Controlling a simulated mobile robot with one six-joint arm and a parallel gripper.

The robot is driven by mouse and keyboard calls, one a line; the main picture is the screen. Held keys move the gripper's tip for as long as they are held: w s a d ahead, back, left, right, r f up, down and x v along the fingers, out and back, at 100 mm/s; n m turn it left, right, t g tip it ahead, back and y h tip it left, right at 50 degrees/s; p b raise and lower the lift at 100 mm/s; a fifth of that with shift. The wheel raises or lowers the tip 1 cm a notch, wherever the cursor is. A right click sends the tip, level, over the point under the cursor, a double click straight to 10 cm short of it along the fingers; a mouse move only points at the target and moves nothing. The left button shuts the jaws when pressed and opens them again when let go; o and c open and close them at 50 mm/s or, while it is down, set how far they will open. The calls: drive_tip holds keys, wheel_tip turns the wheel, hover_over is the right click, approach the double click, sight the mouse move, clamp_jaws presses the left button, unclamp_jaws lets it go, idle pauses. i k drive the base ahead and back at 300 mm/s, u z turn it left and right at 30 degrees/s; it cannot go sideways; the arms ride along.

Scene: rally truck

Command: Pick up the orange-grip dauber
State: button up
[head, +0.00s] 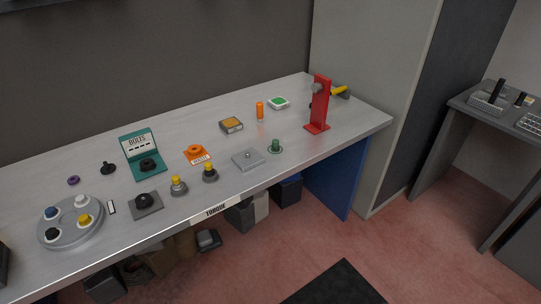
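A small upright item with an orange top (260,107) stands on the grey workbench (310,92), towards the back and right of the bench's middle. It looks like the orange-grip dauber. Its lower end is paler and too small to make out. It stands apart from its neighbours, with a square box with an orange-brown top (231,125) to its left and a green-topped pad (279,103) to its right. My gripper is not in view.
A red stand (319,105) with a yellow handle is at the bench's right end. In front are a grey plate (248,160) and a green knob (275,146). An orange labelled piece (196,154), a teal BOLTS box (142,154) and a round tray (70,238) lie left.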

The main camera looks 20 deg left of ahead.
sight(259, 105)
drive_tip(key=z, duration=0.35)
drive_tip(key=k, duration=1)
drive_tip(key=u, duration=1.25)
drive_tip(key=i, duration=1.65)
drive_tip(key=u, duration=0.1)
